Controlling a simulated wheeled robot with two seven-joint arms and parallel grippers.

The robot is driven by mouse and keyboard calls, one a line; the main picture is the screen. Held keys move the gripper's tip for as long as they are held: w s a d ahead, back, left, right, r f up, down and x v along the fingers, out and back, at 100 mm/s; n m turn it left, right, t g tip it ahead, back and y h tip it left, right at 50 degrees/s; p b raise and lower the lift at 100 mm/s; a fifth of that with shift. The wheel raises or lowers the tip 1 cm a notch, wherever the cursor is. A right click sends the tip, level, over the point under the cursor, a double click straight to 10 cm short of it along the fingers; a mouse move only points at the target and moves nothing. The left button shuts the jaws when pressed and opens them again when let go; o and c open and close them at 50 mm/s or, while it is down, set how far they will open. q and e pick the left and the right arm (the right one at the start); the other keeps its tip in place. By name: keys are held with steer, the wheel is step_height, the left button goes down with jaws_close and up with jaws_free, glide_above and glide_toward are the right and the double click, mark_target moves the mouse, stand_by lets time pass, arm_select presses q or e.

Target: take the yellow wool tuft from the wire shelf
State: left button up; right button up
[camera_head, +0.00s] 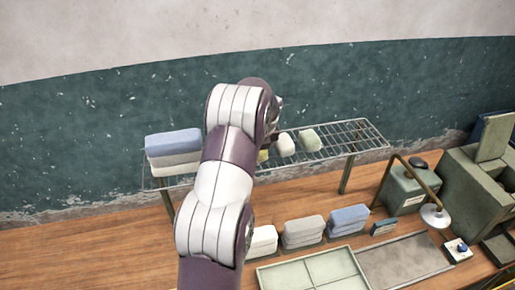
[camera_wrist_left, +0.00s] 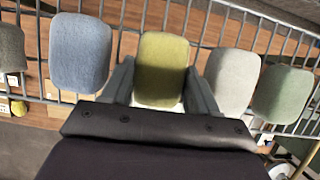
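The yellow wool tuft (camera_wrist_left: 162,66) lies on the wire shelf (camera_wrist_left: 215,22), between the two fingers of my left gripper (camera_wrist_left: 160,82) in the left wrist view. The fingers are apart, one on each side of the tuft; a narrow gap shows at the left finger, and contact at the right is unclear. In the head view only a sliver of the yellow tuft (camera_head: 263,156) shows beside my arm, which hides most of the gripper. The wire shelf (camera_head: 350,135) runs along the wall. My right gripper is not in view.
A blue tuft (camera_wrist_left: 80,52) lies left of the yellow one; a white tuft (camera_wrist_left: 233,80) and a green tuft (camera_wrist_left: 282,94) lie right, the white one close to the right finger. Folded stacks (camera_head: 173,143) sit at the shelf's left end. A divided tray (camera_head: 312,272) is on the bench below.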

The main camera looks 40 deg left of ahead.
arm_select(q)
steer(key=c, duration=0.3)
steer(key=shift+a+f, duration=0.1)
steer(key=shift+a, duration=0.05)
